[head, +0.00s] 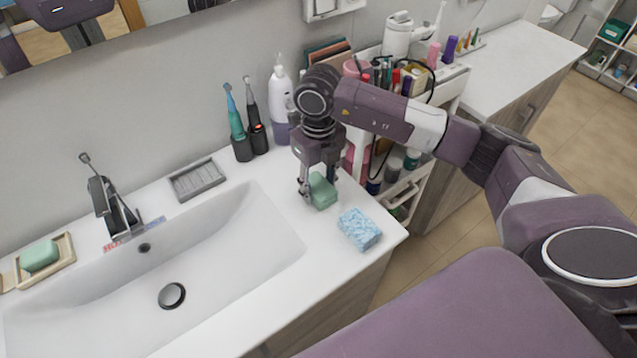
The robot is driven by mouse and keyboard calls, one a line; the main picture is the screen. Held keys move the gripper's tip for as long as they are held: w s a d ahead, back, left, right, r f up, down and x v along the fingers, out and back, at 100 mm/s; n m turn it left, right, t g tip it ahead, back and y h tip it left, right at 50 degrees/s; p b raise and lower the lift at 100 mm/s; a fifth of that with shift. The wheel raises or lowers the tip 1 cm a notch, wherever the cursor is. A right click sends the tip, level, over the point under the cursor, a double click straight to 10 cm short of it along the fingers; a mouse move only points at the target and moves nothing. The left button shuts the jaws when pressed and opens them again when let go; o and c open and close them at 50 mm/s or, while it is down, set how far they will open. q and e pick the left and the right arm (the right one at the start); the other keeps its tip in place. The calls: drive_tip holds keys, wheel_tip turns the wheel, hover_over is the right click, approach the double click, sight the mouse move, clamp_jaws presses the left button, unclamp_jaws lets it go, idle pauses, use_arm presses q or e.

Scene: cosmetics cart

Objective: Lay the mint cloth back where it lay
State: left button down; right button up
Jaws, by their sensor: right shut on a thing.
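The mint cloth (322,191) is a small green folded block at the right end of the white counter. My right gripper (317,188) points down from above and is shut on it, with the fingers at its sides. The cloth is at or just above the counter top; I cannot tell whether it touches. My left gripper is not in view.
A blue speckled sponge (360,230) lies just in front, near the counter corner. Two electric toothbrushes (241,135) and a white pump bottle (280,100) stand behind. The sink basin (230,235) opens to the left. A green soap (40,255) sits far left.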

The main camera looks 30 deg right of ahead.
sight(318, 186)
drive_tip(key=shift+f, duration=0.2)
drive_tip(key=o, duration=1)
drive_tip(key=shift+r, duration=0.15)
drive_tip(key=shift+r, duration=0.2)
drive_tip(key=shift+r+b, duration=1.55)
drive_tip(key=shift+r, duration=4.3)
